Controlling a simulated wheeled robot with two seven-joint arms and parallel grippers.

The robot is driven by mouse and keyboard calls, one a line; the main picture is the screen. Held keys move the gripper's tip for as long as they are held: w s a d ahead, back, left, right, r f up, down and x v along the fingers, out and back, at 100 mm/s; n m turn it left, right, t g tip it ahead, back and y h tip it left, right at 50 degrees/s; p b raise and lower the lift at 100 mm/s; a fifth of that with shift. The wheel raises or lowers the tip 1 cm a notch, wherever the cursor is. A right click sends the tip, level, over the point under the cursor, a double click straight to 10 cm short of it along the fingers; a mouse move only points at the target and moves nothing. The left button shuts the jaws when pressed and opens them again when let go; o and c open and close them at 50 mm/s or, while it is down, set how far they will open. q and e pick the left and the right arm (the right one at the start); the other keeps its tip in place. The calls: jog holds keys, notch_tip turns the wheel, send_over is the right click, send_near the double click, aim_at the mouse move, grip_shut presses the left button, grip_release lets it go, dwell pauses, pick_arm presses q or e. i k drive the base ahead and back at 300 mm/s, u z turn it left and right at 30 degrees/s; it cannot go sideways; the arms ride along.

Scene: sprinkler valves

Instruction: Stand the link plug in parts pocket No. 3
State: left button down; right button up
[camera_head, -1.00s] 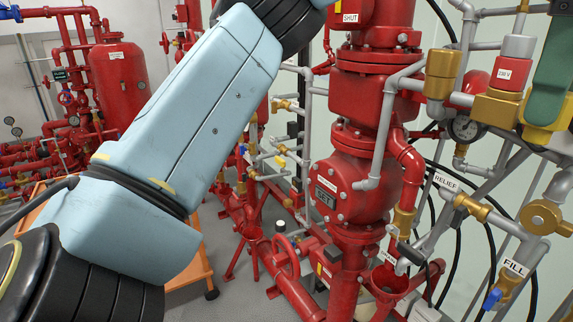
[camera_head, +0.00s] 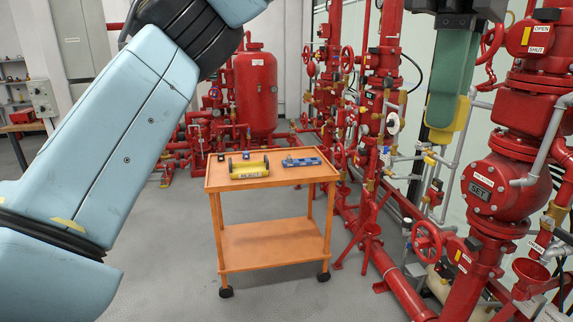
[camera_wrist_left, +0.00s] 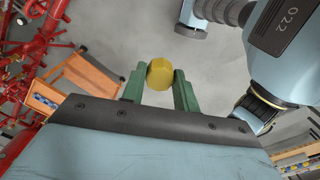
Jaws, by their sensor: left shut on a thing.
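My left gripper (camera_head: 447,95), with green fingers, hangs at the upper right of the head view, in front of the red pipework. In the left wrist view its two fingers (camera_wrist_left: 159,88) are shut on a yellow faceted piece, which I take to be the link plug (camera_wrist_left: 160,73). A yellow part (camera_head: 440,135) shows at the fingertips in the head view. The held piece is clear of any surface. Parts pocket No. 3 cannot be made out; no pocket number is readable. My right gripper is not seen.
An orange two-shelf cart (camera_head: 268,240) stands mid-floor. Its top carries a yellow holder (camera_head: 249,170), a blue tray (camera_head: 302,162) and small dark items. Red valves and pipes (camera_head: 490,190) crowd the right. A red tank (camera_head: 256,95) stands behind. Grey floor around the cart is open.

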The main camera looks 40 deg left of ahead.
aim_at(314, 162)
jog(key=u, duration=0.75)
jog(key=i, duration=0.8)
jog(key=u, duration=1.05)
jog(key=i, duration=1.65)
jog(key=z, duration=1.4)
jog(key=i, duration=1.1)
jog(key=z, duration=0.3)
